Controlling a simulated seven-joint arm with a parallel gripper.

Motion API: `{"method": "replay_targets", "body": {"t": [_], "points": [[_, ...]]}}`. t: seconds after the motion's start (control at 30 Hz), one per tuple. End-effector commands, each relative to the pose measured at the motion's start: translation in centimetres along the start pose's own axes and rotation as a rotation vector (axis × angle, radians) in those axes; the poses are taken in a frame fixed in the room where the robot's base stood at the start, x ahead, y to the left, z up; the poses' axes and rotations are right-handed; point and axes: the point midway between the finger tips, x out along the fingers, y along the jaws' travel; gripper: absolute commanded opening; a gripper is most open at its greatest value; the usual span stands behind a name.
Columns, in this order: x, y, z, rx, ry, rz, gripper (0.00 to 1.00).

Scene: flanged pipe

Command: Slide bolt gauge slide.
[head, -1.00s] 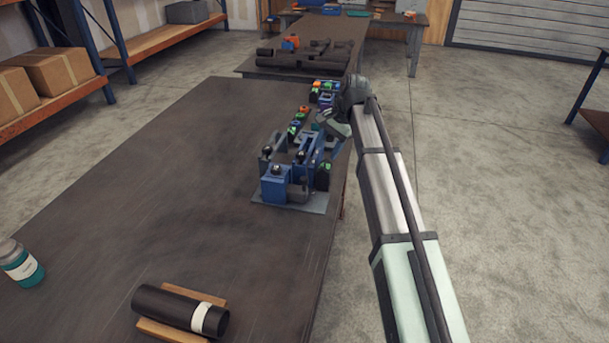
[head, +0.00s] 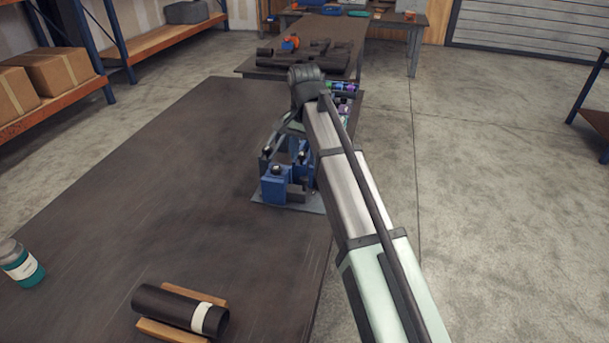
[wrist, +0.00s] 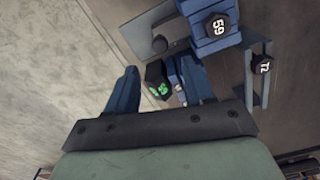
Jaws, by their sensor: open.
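The gauge fixture is a group of blue blocks (head: 272,190) with black knobs on a grey base plate (head: 316,203), partly behind my arm in the head view. In the wrist view a blue block (wrist: 188,8) has a black knob marked 59 (wrist: 218,27), and a knob marked 72 (wrist: 264,66) sits on a slimmer blue piece. My gripper (wrist: 160,80) is open, its two blue fingers apart. A dark piece with green markings (wrist: 157,86) shows between the fingers; I cannot tell whether they touch it. Which part is the slide is unclear.
A dark pipe (head: 172,306) rests on wooden supports at the table's front. A teal-labelled jar (head: 20,264) stands at the left. Small coloured parts (head: 344,88) lie behind my arm. The middle left of the table (head: 150,190) is clear.

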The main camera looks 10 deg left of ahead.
Motion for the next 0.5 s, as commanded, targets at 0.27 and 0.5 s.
{"method": "replay_targets", "body": {"t": [0.27, 0.5], "points": [[4.6, 0.1, 0.1, 0.000, -0.001, 0.000, 0.52], [7.1, 0.0, 0.0, 0.000, -0.001, 0.000, 0.52]]}}
